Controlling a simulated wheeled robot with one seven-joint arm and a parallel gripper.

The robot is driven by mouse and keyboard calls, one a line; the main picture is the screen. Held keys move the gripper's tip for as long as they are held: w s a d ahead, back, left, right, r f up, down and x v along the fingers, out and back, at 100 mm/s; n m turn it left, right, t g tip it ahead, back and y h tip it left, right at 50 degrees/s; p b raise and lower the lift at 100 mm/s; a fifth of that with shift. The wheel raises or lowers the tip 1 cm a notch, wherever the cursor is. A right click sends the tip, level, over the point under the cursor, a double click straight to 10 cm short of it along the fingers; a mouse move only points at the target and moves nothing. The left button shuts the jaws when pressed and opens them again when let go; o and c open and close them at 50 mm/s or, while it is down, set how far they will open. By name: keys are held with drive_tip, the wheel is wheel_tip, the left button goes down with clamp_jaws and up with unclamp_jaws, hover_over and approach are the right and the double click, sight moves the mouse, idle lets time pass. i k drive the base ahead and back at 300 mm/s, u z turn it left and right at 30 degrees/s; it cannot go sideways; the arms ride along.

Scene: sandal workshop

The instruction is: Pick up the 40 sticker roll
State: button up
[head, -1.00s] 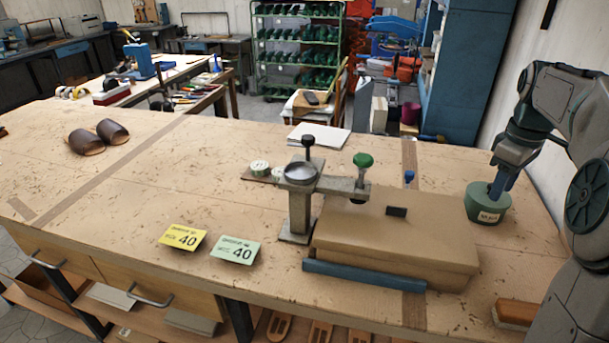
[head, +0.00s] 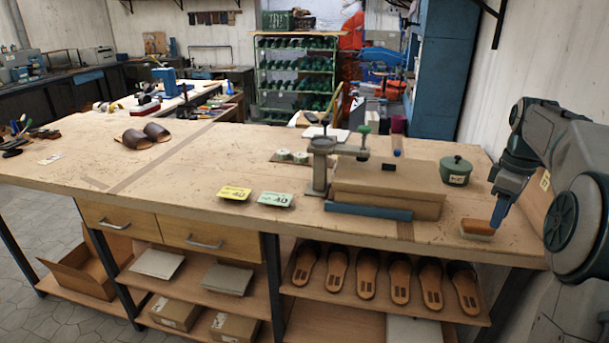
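A yellow card (head: 234,193) and a pale green card (head: 275,199), both marked 40, lie near the bench's front edge. My gripper (head: 500,214) is at the bench's right end, far from the rolls, its tips by a wooden brush (head: 477,228). I cannot tell whether it is open, or touching the brush.
A metal press (head: 320,165) stands right of the rolls, beside a brown box (head: 388,180) with a blue bar (head: 368,211) in front. A green lidded pot (head: 456,171) stands at the right. Brown sandal uppers (head: 146,136) lie left. The bench's (head: 185,165) left-middle is clear.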

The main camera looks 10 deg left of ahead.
sight(299, 157)
drive_tip(key=k, duration=0.5)
drive_tip(key=u, duration=1)
drive_tip(key=i, duration=1.05)
drive_tip(key=z, duration=0.95)
drive_tip(key=i, duration=1.2)
drive_tip(key=u, duration=1.7)
drive_tip(key=i, duration=0.15)
drive_tip(key=z, duration=0.6)
